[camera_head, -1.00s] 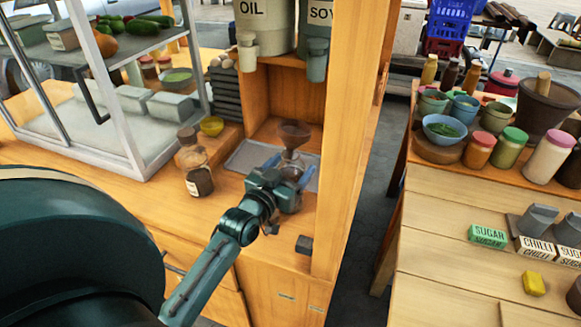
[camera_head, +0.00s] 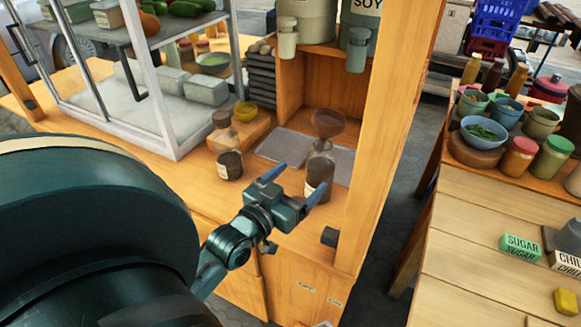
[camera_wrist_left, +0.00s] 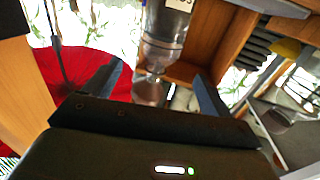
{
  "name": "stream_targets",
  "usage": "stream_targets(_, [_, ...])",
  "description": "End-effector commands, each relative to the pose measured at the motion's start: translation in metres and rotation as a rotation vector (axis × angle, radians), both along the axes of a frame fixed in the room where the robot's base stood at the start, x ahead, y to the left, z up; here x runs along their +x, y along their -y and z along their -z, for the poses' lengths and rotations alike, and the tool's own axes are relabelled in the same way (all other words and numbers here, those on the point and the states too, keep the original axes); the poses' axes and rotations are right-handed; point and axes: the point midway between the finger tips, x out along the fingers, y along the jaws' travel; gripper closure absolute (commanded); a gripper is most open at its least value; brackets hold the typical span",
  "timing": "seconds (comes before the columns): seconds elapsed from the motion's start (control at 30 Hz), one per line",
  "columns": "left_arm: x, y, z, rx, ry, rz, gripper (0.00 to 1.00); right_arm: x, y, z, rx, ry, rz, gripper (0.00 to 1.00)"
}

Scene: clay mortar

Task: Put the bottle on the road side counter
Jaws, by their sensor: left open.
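A dark glass bottle with a funnel-like brown top (camera_head: 319,172) stands upright on the wooden counter (camera_head: 180,180), in front of an open shelf nook. A second dark bottle with a pale label (camera_head: 228,158) stands to its left. My left gripper (camera_head: 296,180) is open and empty, on the near side of the funnel-topped bottle; its right finger overlaps that bottle in the picture, and I cannot tell whether they touch. In the left wrist view the open jaws (camera_wrist_left: 163,82) have a brownish round shape between them, too unclear to name. My right gripper is not in view.
A glass display case (camera_head: 150,110) stands at the left. A wooden post (camera_head: 385,140) rises right of the bottle. A small dark block (camera_head: 330,237) is at the counter's front edge. Across a gap, another wooden table (camera_head: 480,225) holds bowls, jars and a sugar box (camera_head: 520,244).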

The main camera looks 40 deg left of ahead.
Motion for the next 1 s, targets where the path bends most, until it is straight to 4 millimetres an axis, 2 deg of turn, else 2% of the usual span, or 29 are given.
stream_targets(0.1, [-0.015,0.001,0.001,0.000,-0.002,0.000,0.16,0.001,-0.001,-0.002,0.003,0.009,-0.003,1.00])
stream_targets(0.23, [-0.022,0.002,0.000,0.000,-0.001,0.000,0.16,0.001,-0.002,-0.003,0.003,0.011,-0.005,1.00])
stream_targets(1.0, [-0.023,0.002,0.000,-0.001,-0.001,0.000,0.16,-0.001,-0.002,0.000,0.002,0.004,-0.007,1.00])
